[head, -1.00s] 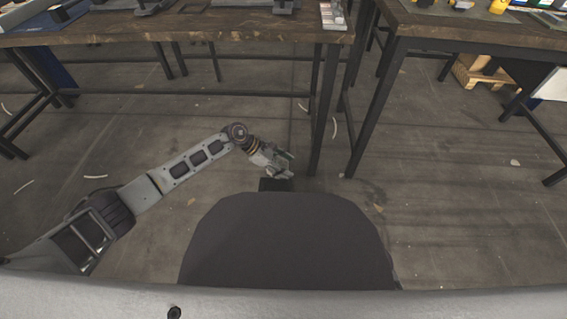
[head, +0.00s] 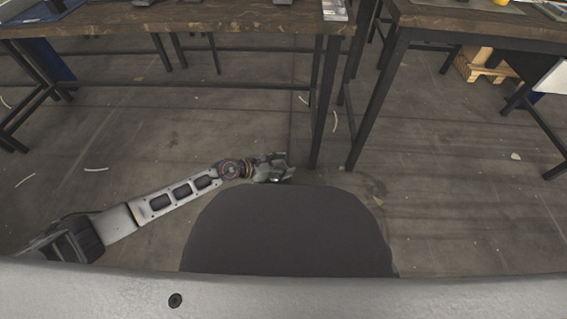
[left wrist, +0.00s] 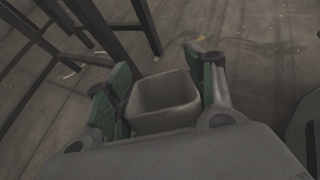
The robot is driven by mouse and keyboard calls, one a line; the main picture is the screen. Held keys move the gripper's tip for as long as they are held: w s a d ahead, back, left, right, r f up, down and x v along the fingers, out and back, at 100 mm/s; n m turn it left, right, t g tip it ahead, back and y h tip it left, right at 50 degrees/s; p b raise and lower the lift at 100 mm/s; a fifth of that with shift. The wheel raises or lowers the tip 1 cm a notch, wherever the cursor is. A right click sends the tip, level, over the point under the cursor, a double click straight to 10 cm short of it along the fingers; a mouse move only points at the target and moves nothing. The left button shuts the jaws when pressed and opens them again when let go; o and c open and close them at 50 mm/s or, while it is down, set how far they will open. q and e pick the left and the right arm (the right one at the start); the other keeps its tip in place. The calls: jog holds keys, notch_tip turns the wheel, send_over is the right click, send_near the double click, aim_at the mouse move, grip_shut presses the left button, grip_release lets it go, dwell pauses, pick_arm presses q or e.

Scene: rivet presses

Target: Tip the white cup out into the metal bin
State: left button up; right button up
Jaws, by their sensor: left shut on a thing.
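My left gripper (head: 281,170) is in the head view, above the floor just beyond my dark rounded base. In the left wrist view its green-padded fingers (left wrist: 163,88) are shut on the white cup (left wrist: 160,118), one finger on each side. The cup looks greyish and squarish in the dim light, with its open mouth facing the camera. Its inside is shadowed, so I cannot tell what it holds. In the head view the cup cannot be made out clearly at the gripper. The metal bin is not seen in either view. My right gripper is not in view.
A wooden-topped table (head: 180,22) with dark metal legs stands ahead on the left. A second table (head: 490,25) stands on the right. A pale wooden pallet-like piece (head: 487,66) lies beyond it. The floor (head: 450,215) on the right is open, with small scraps.

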pick_arm(q)
jog(key=shift+s+a+f+n+t, duration=0.15)
jog(key=shift+s+n+t, duration=0.1)
jog(key=shift+n+t, duration=0.15)
jog(key=shift+s+a+f+n+t, duration=0.15)
jog(key=shift+s+n+t, duration=0.15)
jog(key=shift+t, duration=0.2)
jog(key=shift+s+a+n+t, duration=0.1)
jog(key=shift+s+n+t, duration=0.1)
jog(key=shift+n+t, duration=0.2)
jog(key=shift+s+a+t, duration=0.1)
jog(key=shift+s+t, duration=0.05)
jog(key=shift+t, duration=0.15)
